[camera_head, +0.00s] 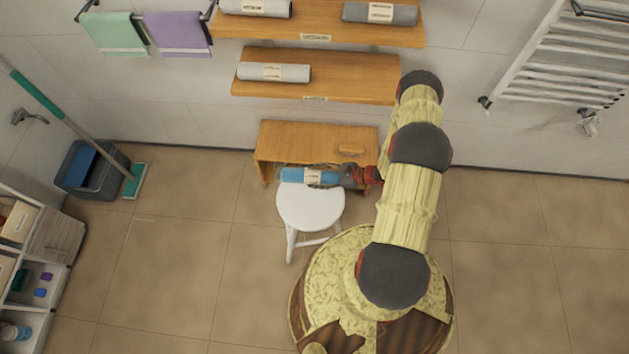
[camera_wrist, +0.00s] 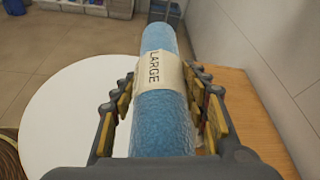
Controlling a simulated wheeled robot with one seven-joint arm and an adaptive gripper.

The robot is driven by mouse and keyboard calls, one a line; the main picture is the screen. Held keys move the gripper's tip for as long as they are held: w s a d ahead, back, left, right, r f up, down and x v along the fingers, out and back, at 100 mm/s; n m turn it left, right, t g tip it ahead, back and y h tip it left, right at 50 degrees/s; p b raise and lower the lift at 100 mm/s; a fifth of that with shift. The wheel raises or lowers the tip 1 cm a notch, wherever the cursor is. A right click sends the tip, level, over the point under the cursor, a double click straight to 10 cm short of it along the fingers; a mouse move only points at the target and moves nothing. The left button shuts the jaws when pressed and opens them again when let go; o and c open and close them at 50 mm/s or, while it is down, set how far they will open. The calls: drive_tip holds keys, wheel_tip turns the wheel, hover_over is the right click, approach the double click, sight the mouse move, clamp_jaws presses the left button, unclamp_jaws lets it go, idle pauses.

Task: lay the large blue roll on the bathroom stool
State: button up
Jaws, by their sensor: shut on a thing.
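The large blue roll (camera_head: 292,175) has a pale band, which reads LARGE in the wrist view (camera_wrist: 163,122). My gripper (camera_head: 350,176) is shut on the roll near its right end, with fingers on both sides of it in the wrist view (camera_wrist: 160,98). The white round stool (camera_head: 311,210) stands in front of the wooden bench. The roll lies across the back edge of the seat in the head view. In the wrist view the white seat (camera_wrist: 62,120) is left of and below the roll. I cannot tell whether the roll touches it.
The wooden bench (camera_head: 300,138) stands against the wall behind the stool. Shelves above hold a pale roll (camera_head: 255,72) and a grey roll (camera_head: 405,15). A bucket (camera_head: 92,178) and mop are at left, with a white shelf unit (camera_head: 50,235). The floor left of the stool is clear.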

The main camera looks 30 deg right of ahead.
sight(314, 180)
drive_tip(key=shift+w+a+f+b, duration=0.15)
drive_tip(key=shift+f+b, duration=0.25)
drive_tip(key=shift+f, duration=0.5)
drive_tip(key=shift+w+f+b, duration=0.1)
drive_tip(key=shift+f+b, duration=0.3)
drive_tip(key=shift+f, duration=0.45)
drive_tip(key=shift+f, duration=0.1)
drive_tip(key=o, duration=1.3)
drive_tip(key=shift+o, duration=0.5)
